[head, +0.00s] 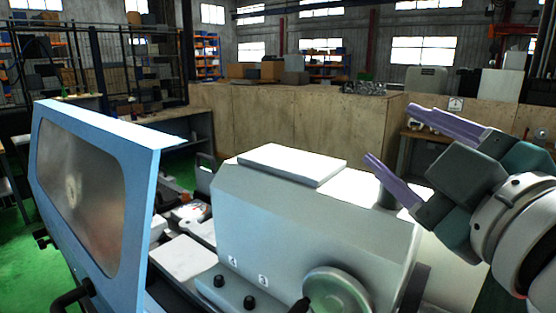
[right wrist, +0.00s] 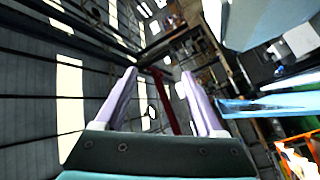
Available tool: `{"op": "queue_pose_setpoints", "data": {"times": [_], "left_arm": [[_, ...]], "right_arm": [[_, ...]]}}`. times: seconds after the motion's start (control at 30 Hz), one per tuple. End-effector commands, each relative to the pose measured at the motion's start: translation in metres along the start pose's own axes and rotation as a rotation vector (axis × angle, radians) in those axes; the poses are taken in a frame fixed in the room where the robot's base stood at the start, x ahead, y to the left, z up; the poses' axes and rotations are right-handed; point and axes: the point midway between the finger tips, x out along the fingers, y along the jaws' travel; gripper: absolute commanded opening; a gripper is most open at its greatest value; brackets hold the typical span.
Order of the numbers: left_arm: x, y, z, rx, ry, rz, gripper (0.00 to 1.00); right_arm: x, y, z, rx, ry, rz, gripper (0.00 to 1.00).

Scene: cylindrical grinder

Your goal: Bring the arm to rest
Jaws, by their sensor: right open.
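My right gripper (head: 390,138) is at the right of the head view, raised beside and above the right end of the grinder. Its two purple fingers point to the upper left and stand well apart, with nothing between them. In the right wrist view the same gripper (right wrist: 165,85) shows its fingers spread, with the hall's wall and windows behind. The cylindrical grinder (head: 310,215) is a pale grey machine with a handwheel (head: 338,291) low at its front. My left gripper is in neither view.
The grinder's blue-framed door (head: 140,190) with a window stands at the left. A plywood partition (head: 290,125) runs behind the machine, with boxes (head: 270,70) beyond it. Shelves (head: 60,65) stand at the back left. Green floor (head: 25,250) shows at the far left. Air around the right gripper's fingertips looks free.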

Motion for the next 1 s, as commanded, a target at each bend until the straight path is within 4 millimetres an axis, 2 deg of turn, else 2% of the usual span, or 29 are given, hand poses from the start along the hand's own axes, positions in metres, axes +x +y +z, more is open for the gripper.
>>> {"op": "queue_pose_setpoints", "data": {"times": [0.03, 0.1, 0.17, 0.2, 0.33, 0.47, 0.5, 0.7, 0.83, 1.0], "left_arm": [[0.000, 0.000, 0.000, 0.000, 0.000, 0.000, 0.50], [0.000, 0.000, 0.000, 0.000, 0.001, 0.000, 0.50], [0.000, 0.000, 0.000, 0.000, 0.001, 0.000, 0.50], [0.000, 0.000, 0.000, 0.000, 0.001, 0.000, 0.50], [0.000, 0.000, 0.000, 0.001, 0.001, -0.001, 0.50], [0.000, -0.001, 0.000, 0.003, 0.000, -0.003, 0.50], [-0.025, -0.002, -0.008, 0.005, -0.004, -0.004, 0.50], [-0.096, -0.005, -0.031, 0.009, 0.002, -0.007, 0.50], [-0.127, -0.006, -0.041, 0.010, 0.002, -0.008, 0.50], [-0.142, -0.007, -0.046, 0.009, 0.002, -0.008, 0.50]], "right_arm": [[-0.021, -0.009, 0.036, 0.144, -0.188, -0.025, 0.71], [-0.056, -0.029, 0.079, 0.303, -0.432, -0.085, 0.71], [-0.090, -0.050, 0.104, 0.411, -0.614, -0.154, 0.71], [-0.114, -0.063, 0.116, 0.473, -0.721, -0.204, 0.71], [-0.193, -0.104, 0.132, 0.631, -1.011, -0.389, 0.71], [-0.271, -0.132, 0.121, 0.749, -1.241, -0.597, 0.71], [-0.270, -0.111, 0.103, 0.751, -1.244, -0.608, 0.71], [-0.261, -0.052, 0.061, 0.743, -1.238, -0.601, 0.71], [-0.258, -0.026, 0.041, 0.742, -1.238, -0.600, 0.71], [-0.257, -0.014, 0.031, 0.742, -1.237, -0.600, 0.71]]}}
